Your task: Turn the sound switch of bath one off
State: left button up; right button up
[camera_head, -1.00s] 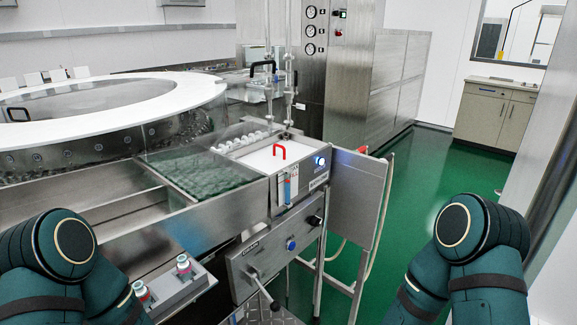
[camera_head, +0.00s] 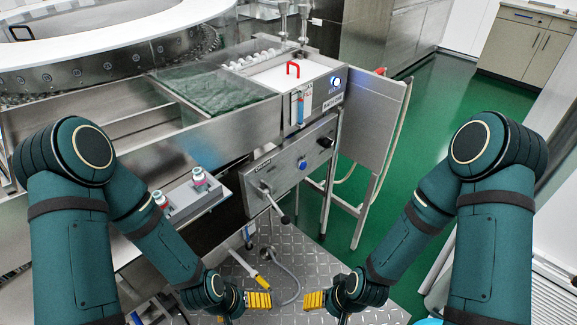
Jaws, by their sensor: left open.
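The sound switch of bath one cannot be told apart by its label at this size. The front panel (camera_head: 281,171) of the washer carries a blue button (camera_head: 302,164), a black knob (camera_head: 325,142) and a lever with a black grip (camera_head: 284,219). The box above it has a lit blue button (camera_head: 336,81). My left gripper (camera_head: 258,300), with yellow fingers, is open, low and below the panel, apart from it. My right gripper (camera_head: 314,300) is to its right, also low; its finger gap is unclear. Neither visibly holds anything.
Green floor at right is clear.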

aim_at(327, 142)
jog(key=i+l+z, duration=0.25)
jog(key=i+z, duration=0.2)
jog(key=i, duration=0.2)
jog(key=i+j+z, duration=0.2)
jog(key=i+z, duration=0.2)
